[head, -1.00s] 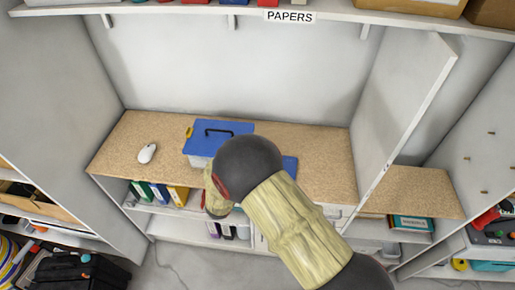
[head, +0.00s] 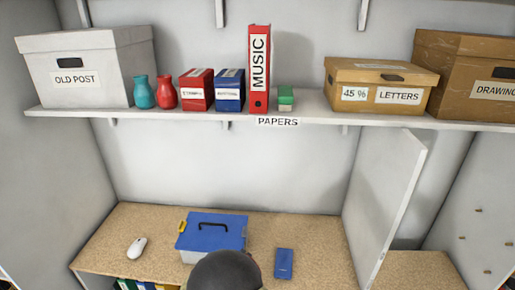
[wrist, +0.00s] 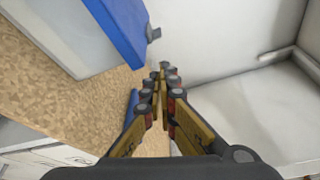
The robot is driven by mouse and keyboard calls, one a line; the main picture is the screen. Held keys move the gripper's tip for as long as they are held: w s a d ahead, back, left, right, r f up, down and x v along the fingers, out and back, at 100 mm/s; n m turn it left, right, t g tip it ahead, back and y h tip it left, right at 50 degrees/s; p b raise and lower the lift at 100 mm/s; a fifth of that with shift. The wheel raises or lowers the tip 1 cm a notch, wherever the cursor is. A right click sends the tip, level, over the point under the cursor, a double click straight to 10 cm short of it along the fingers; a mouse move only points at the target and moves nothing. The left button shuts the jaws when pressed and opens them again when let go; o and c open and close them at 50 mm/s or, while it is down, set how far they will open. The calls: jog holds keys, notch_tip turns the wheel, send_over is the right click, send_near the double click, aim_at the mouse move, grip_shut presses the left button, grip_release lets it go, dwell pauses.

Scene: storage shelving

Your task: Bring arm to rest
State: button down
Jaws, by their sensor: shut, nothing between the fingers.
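My gripper (wrist: 160,78) shows in the wrist view with its fingers together and nothing between them. It is over the cork-coloured desk top (wrist: 60,110), beside the blue-lidded box (wrist: 118,30). In the head view only a dark rounded part of my arm (head: 225,273) shows at the bottom edge, in front of the box (head: 212,233). My gripper is hidden in the head view.
A white mouse (head: 137,248) and a blue flat item (head: 284,263) lie on the desk. A white upright panel (head: 388,205) stands at the right. The shelf above (head: 215,114) holds boxes, binders and two vases.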

jog(key=s+d+f+m+g, duration=0.1)
jog(key=d+m, duration=0.1)
jog(key=s+d+f+m+g+h, duration=0.1)
jog(key=s+d+f+m, duration=0.1)
jog(key=s+d+f+m+g+h, duration=0.1)
jog(key=m, duration=0.2)
jog(key=shift+s+d+f, duration=0.2)
jog(key=shift+d+f, duration=0.05)
jog(key=shift+d, duration=0.15)
jog(key=s+d+r+m+g+y+b, duration=0.1)
jog(key=s+d+r+m+g, duration=0.25)
jog(key=s+m, duration=0.45)
jog(key=s+d+r+m+g+b, duration=0.15)
jog(key=s+d+m+g, duration=0.35)
jog(key=m, duration=0.5)
jog(key=s+d+r+m+g+y+b, duration=0.1)
jog(key=s+d+r+m+g, duration=0.3)
jog(key=s+m, duration=0.35)
jog(key=s+d+r+m+t+y+b, duration=0.5)
jog(key=s+d+r+m+y+b, duration=0.1)
jog(key=r+m, duration=0.5)
jog(key=shift+s+d+m+b, duration=0.15)
jog(key=shift+d+m+b, duration=0.15)
jog(key=shift+d+m, duration=0.7)
jog(key=shift+a+r+t, duration=0.1)
jog(key=shift+a+t, duration=0.1)
jog(key=shift+t, duration=0.05)
